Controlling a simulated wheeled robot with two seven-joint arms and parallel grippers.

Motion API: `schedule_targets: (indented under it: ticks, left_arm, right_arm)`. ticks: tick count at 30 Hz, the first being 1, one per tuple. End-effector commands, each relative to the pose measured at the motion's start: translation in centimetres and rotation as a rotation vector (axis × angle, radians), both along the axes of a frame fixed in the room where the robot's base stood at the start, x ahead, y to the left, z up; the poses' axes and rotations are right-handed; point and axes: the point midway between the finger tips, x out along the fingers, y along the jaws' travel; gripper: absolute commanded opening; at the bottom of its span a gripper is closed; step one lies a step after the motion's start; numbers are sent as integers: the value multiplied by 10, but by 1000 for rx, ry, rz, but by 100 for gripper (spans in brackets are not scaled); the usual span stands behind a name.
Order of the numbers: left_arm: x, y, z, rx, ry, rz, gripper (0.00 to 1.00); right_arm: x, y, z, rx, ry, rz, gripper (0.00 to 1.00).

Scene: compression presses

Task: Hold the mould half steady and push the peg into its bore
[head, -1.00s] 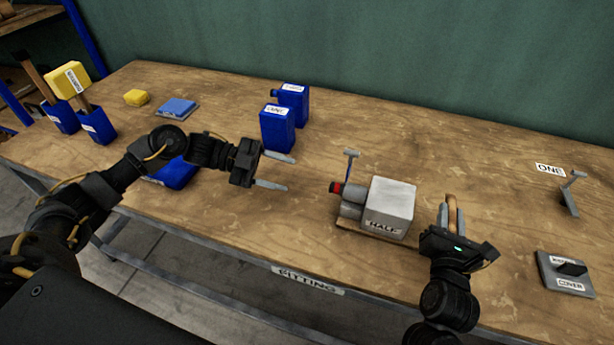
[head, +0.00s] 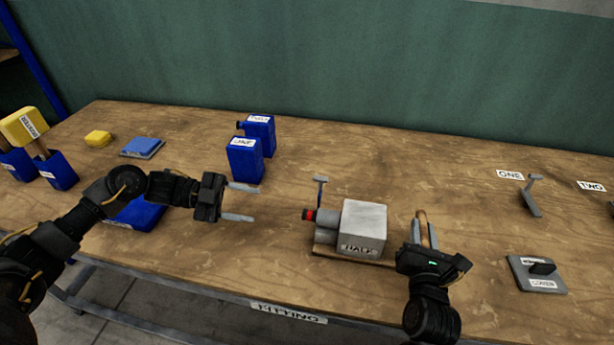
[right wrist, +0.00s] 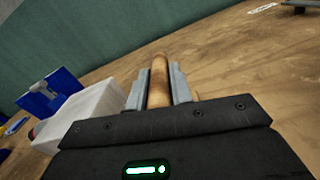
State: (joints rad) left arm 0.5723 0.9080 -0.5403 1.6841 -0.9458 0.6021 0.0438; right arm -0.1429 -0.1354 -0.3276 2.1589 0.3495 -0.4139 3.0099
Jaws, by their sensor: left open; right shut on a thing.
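The mould half, a pale grey block marked HALF (head: 362,225), sits on a thin wooden board near the table's front. A grey cylindrical part with a red band and dark end, seemingly the peg (head: 309,215), sticks out from its left side; how deep it sits is unclear. My left gripper (head: 240,203) is open and empty, left of the peg and apart from it, fingers pointing right. My right gripper (head: 424,232) is shut on a tan wooden rod, right of the block; the rod (right wrist: 158,82) shows between its fingers in the right wrist view. The rod's lower end is hidden.
A grey upright lever (head: 320,190) stands just behind the peg. Blue containers (head: 245,160) stand further back. A grey plate marked COVER (head: 538,276) and a grey bracket (head: 530,200) by a ONE label lie at right. Table between left gripper and peg is clear.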

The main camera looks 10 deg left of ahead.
Motion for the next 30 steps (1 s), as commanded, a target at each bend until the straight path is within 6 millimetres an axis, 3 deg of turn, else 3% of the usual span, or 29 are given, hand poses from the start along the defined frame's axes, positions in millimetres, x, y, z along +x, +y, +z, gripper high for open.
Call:
schedule_targets:
  ticks: [11, 12, 17, 26, 30]
  left_arm:
    - [0, 0, 0, 0, 0, 0, 49]
    - [0, 0, 0, 0, 0, 0, 49]
    - [0, 0, 0, 0, 0, 0, 49]
    - [0, 0, 0, 0, 0, 0, 49]
    - [0, 0, 0, 0, 0, 0, 49]
  right_arm:
    - [0, 0, 0, 0, -1, 0, 0]
    - [0, 0, 0, 0, -1, -1, 26]
    - [0, 0, 0, 0, -1, 0, 46]
    - [-1, 0, 0, 0, 0, 0, 47]
    - [-15, 0, -1, 1, 1, 0, 47]
